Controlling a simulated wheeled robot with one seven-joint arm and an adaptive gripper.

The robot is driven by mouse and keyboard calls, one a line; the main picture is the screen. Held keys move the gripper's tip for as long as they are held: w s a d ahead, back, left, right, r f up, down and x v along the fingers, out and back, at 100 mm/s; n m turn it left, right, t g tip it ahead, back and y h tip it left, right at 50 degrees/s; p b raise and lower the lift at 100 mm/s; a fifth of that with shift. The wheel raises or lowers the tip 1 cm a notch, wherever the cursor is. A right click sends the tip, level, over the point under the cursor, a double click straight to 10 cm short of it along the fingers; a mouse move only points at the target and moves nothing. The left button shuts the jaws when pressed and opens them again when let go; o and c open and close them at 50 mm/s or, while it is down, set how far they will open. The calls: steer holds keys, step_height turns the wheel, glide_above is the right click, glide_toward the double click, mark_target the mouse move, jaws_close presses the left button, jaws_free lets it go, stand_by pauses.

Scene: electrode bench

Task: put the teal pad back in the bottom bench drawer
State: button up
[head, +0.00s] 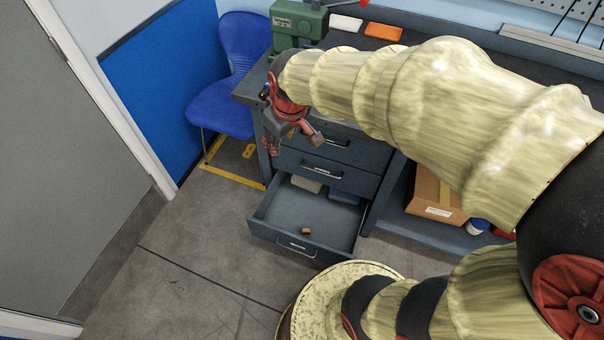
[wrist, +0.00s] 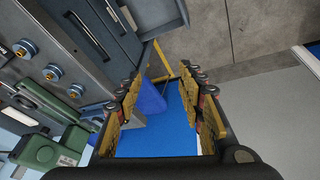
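The bottom bench drawer (head: 262,219) is pulled open in the head view. A small brown-orange piece (head: 306,231) lies on its floor, and a pale block (head: 306,184) and a dark blue item (head: 344,197) lie at its back. I cannot make out a teal pad for certain in either view. My gripper (head: 294,147) hangs in front of the upper drawers, above and behind the open drawer's left side. In the wrist view my gripper (wrist: 163,78) has its two fingers wide apart with nothing between them.
A blue chair (head: 228,105) stands left of the bench. A green vise (head: 298,22), a white block (head: 346,22) and an orange block (head: 383,32) are on the bench top. A cardboard box (head: 434,196) sits on the lower shelf at right. Floor left of the drawer is clear.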

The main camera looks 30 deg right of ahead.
steer(key=s+a+r+m, duration=0.1)
steer(key=s+r, duration=0.1)
steer(key=s, duration=0.3)
steer(key=s+a+r+m+t, duration=0.1)
steer(key=s+r, duration=0.1)
steer(key=s, duration=0.3)
steer(key=s+a+r+m, duration=0.1)
steer(key=s+r, duration=0.1)
steer(key=s, duration=0.3)
steer(key=shift+s+a+r, duration=0.2)
steer(key=shift+s+r, duration=0.05)
steer(key=shift+s, duration=0.15)
